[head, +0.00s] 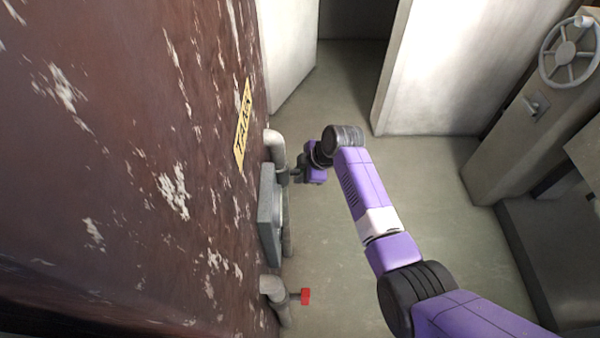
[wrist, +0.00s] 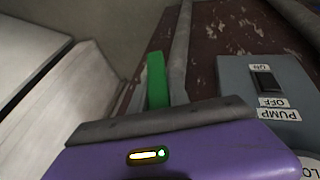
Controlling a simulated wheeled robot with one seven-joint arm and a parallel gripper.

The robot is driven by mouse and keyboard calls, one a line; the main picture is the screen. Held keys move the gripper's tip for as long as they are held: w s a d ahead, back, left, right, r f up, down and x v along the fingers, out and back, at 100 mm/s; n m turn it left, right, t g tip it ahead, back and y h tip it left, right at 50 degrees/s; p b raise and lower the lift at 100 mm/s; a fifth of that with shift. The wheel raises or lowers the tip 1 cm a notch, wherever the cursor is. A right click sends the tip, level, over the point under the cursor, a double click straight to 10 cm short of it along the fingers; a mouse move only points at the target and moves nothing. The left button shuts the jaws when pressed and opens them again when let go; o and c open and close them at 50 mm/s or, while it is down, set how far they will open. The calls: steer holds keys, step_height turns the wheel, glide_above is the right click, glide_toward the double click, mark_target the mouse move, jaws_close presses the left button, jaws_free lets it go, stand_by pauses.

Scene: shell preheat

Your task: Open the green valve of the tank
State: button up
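The tank (head: 130,150) is a large brown, paint-chipped wall on the left in the head view, with a yellow TANK label (head: 242,127). The green valve handle (wrist: 156,80) shows in the wrist view as an upright green bar just beyond the grey front edge of my gripper (wrist: 165,120). In the head view, my gripper (head: 297,173) is beside the upper grey pipe (head: 275,148), and the green handle is hidden there. Its fingers are not clearly visible, so I cannot tell whether it touches or holds the handle.
A grey box (head: 267,215) is mounted on the tank below the upper pipe; its face (wrist: 257,82) reads PUMP, ON, OFF with a black switch. A red valve handle (head: 305,296) is on the lower pipe. A handwheel (head: 567,50) stands at right. Floor (head: 425,180) is clear.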

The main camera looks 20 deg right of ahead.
jaws_close()
steer(key=shift+f+g+y+b, duration=0.15)
steer(key=shift+g+y+b, duration=0.15)
steer(key=shift+g+b, duration=0.7)
steer(key=shift+s+m+g+b, duration=0.15)
steer(key=shift+m+g+b, duration=0.2)
steer(key=shift+g, duration=0.25)
steer(key=o, duration=0.7)
jaws_free()
steer(key=shift+r, duration=0.2)
